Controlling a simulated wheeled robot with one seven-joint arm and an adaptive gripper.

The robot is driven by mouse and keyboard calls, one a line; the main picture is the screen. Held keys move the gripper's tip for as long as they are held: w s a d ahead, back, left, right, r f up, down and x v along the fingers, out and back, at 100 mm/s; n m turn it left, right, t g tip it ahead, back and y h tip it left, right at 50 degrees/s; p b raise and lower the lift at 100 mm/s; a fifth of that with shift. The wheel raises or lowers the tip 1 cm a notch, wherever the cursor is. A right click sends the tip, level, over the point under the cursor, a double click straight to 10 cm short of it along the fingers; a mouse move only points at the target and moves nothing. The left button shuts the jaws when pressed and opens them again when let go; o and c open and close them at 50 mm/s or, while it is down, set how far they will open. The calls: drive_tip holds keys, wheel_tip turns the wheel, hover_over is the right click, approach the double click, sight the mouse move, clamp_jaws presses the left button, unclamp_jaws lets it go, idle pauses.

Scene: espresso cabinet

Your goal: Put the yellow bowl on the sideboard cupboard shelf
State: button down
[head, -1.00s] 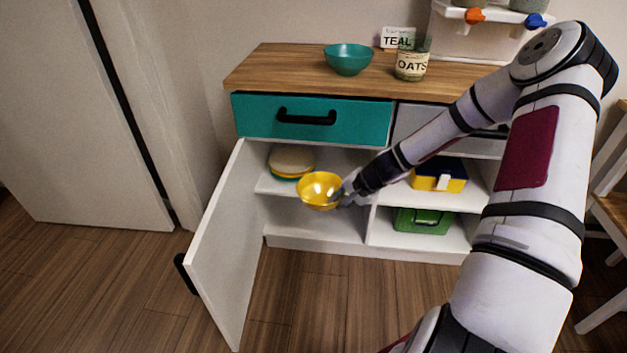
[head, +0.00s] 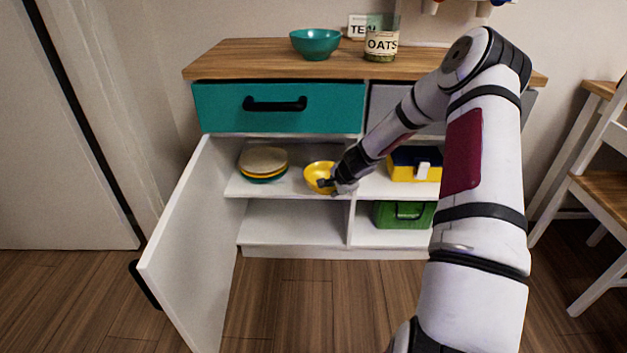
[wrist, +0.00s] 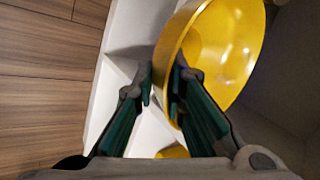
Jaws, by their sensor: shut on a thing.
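The yellow bowl (head: 318,176) is in my gripper (head: 334,184), at the right part of the open cupboard's upper shelf (head: 288,189). In the wrist view, the bowl (wrist: 222,45) is tilted, and my gripper (wrist: 160,84) is shut on its rim, one finger on each side of the wall. I cannot tell whether the bowl touches the shelf. The white sideboard (head: 290,251) has its left door (head: 190,245) swung open.
A stack of plates (head: 263,161) stands left of the bowl on the same shelf. A divider (head: 350,222) separates the right compartment, with a yellow-blue box (head: 414,164) and a green box (head: 402,214). A teal bowl (head: 315,43) and oats jar (head: 381,42) stand on top.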

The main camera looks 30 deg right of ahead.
sight(321, 172)
drive_tip(key=w, duration=0.3)
drive_tip(key=w+d+p, duration=0.1)
drive_tip(key=w, duration=0.3)
drive_tip(key=w+d+f+p, duration=0.1)
drive_tip(key=w, duration=0.2)
drive_tip(key=shift+w+d, duration=0.2)
drive_tip(key=shift+w, duration=0.3)
drive_tip(key=shift+f+b, duration=0.85)
drive_tip(key=shift+f, duration=0.85)
drive_tip(key=shift+f, duration=0.1)
drive_tip(key=c, duration=1.6)
unclamp_jaws()
drive_tip(key=shift+c, duration=0.2)
